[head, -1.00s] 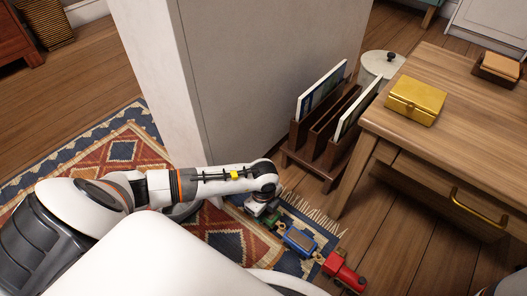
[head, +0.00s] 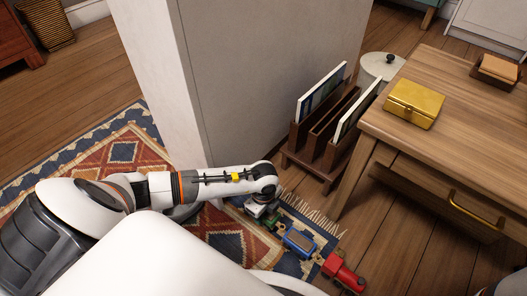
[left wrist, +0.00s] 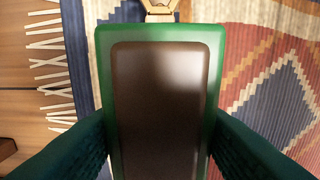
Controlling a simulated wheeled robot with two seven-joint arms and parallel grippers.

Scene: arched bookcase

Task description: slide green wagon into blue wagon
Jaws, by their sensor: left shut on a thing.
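The green wagon (head: 268,219) is on the patterned rug in the head view, partly hidden under my left arm. The left wrist view shows the green wagon (left wrist: 215,60) from above, with a dark bed and a wooden coupling piece at its far end. My left gripper (left wrist: 160,150) is shut on the green wagon, one finger on each long side. The blue wagon (head: 299,241) is below and right of the green one, in line with it. Wooden couplings show between them, but I cannot tell if they touch. My right gripper is out of view.
A red engine (head: 343,270) stands beyond the blue wagon at the rug's fringed edge. A dark rack (head: 312,166), a wooden desk (head: 455,90) and a grey wall panel (head: 250,80) stand close by. Bare floor lies right of the rug (head: 130,150).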

